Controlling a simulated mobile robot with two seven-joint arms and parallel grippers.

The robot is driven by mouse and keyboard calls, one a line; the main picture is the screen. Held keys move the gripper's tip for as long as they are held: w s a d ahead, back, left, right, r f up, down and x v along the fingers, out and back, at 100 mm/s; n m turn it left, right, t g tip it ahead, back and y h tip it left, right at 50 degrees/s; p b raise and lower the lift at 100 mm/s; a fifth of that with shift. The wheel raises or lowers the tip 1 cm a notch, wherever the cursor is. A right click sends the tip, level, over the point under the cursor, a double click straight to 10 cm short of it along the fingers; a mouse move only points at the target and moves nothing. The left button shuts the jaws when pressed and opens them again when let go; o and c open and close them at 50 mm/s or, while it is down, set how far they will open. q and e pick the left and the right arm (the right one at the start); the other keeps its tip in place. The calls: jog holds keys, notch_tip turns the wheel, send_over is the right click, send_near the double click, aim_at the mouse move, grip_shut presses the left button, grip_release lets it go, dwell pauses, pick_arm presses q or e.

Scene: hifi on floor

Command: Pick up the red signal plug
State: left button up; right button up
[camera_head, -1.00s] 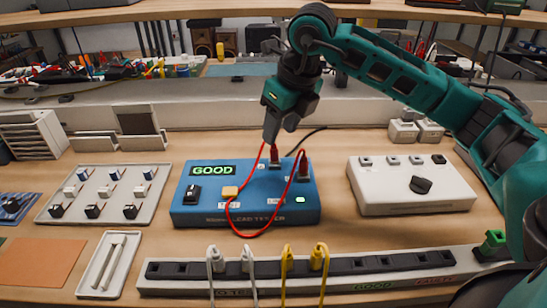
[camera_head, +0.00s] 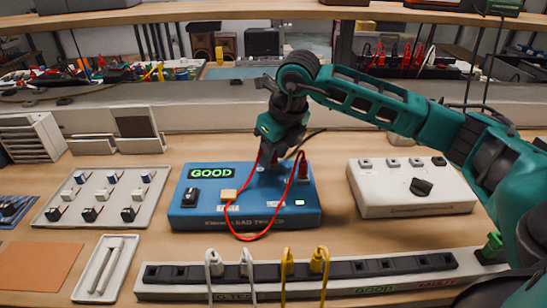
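The blue lead tester (camera_head: 180,212) stands on the bench with a lit green GOOD display. A red lead (camera_head: 256,236) loops across its front. The lead's right red plug (camera_head: 303,170) stands upright in the tester's top right. Its left end runs up to my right gripper (camera_head: 270,160), which points down over the tester's top. The left red plug is mostly hidden by the gripper, and I cannot tell whether the fingers are closed on it. My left gripper is not in view.
A white box with a black knob (camera_head: 421,187) stands to the right. A tray of small switches (camera_head: 62,208) lies left. A socket strip (camera_head: 200,290) with white and yellow plugs runs along the front. Bare wood lies between tester and white box.

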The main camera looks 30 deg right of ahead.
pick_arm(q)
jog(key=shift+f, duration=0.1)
pick_arm(e)
grip_shut()
jog(key=shift+r, duration=0.1)
